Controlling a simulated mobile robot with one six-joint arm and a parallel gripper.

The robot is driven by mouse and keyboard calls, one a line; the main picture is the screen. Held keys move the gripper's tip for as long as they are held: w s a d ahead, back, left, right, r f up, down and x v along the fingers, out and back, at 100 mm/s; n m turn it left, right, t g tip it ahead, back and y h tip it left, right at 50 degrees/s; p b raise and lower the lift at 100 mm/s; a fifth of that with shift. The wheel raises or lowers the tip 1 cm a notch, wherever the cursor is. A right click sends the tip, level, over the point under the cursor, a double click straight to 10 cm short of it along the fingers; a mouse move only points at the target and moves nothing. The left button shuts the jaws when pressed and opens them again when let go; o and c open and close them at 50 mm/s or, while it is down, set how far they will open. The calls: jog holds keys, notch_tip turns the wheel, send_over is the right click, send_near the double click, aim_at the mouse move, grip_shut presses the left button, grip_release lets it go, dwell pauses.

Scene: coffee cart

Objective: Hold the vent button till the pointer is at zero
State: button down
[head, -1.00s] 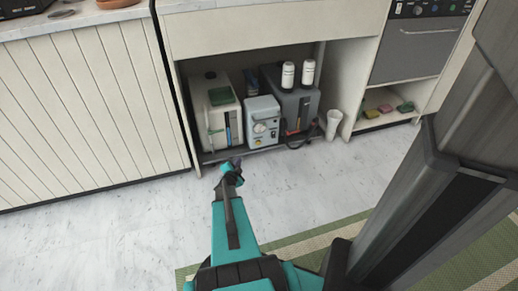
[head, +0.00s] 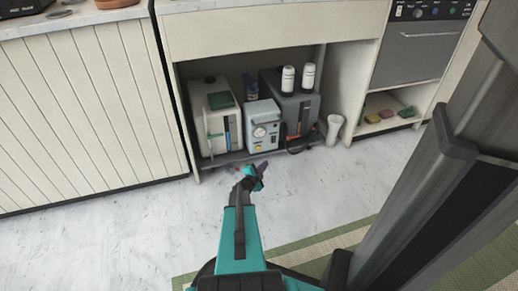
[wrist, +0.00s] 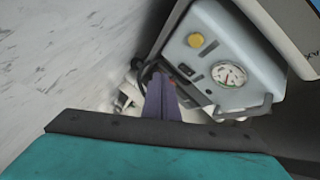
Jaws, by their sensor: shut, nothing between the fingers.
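A pale grey-blue pump unit (head: 262,126) with a round white gauge stands in the open cabinet bay. In the wrist view the gauge (wrist: 229,75) shows a dark pointer, but its reading is too small to tell. A round yellow button (wrist: 196,40) sits on the same panel; I cannot read a label on it. A black switch (wrist: 194,70) lies between them. My gripper (head: 262,167) is in front of and below the unit, apart from it. Its purple fingers (wrist: 159,84) are shut and empty, and do not touch the yellow button.
A cream container (head: 216,125) stands left of the unit and a dark grey box (head: 297,108) right of it, with two white bottles on top. A stack of white cups (head: 334,128) stands at the bay's right.

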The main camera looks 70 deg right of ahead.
aim_at(258, 148)
jog(key=w+d+p, duration=0.3)
jog(key=w+d, duration=0.2)
jog(key=d, duration=0.1)
jog(key=shift+w+d, duration=0.2)
jog(key=shift+d, duration=0.1)
dwell(0.3)
jog(key=shift+w+d+p, duration=0.55)
jog(key=shift+d+p, duration=0.15)
dwell(4.2)
jog(key=shift+s+a, duration=0.1)
jog(key=shift+a, duration=0.05)
dwell(0.5)
jog(key=shift+s+a, duration=0.5)
jog(key=shift+a, duration=0.1)
